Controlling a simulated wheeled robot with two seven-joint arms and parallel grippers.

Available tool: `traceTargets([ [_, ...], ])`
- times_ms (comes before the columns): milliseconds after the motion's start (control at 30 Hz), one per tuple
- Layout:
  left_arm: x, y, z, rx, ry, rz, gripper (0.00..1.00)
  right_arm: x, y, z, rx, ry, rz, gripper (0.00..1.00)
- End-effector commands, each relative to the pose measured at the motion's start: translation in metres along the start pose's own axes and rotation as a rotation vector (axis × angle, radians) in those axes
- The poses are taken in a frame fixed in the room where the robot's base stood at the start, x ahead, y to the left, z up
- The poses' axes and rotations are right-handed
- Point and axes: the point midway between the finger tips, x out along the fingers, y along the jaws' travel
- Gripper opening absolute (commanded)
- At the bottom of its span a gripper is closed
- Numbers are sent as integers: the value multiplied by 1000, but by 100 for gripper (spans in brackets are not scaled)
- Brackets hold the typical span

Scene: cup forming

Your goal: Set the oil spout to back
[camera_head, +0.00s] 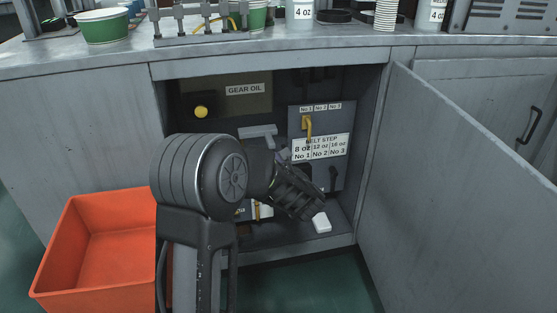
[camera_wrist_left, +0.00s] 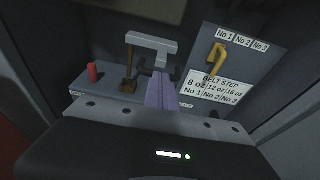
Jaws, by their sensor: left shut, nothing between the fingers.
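The grey spout (camera_head: 258,133) stands out inside the open cabinet, below the gear oil panel (camera_head: 245,90). In the left wrist view the grey spout (camera_wrist_left: 152,44) has a crossbar and an arm hanging at its right end. My left gripper (camera_wrist_left: 161,92) is shut and empty, its purple fingers together, tips just below that hanging arm. I cannot tell whether they touch it. My right gripper is not in view.
A belt step panel (camera_head: 321,115) with a yellow lever (camera_head: 308,126) is right of the spout. A red knob (camera_wrist_left: 93,72) stands left of it. A white block (camera_head: 321,222) lies on the cabinet floor. The open door (camera_head: 450,180) bounds the right, an orange bin (camera_head: 100,245) the left.

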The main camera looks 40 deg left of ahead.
Motion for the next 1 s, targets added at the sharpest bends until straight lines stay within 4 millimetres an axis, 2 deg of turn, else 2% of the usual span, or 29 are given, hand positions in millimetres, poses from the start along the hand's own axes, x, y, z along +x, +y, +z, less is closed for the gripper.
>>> traceTargets([
  [267,2,0,-1,-1,-1,1,0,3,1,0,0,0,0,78],
  [367,14,1,-2,-3,-2,4,0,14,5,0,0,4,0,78],
  [533,54,0,4,-5,-4,5,0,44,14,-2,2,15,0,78],
  [700,91,-1,16,-2,-1,3,0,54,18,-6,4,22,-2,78],
  [833,103,-2,22,0,-1,0,0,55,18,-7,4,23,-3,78],
  [1000,104,-2,25,1,-3,0,0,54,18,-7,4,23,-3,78],
])
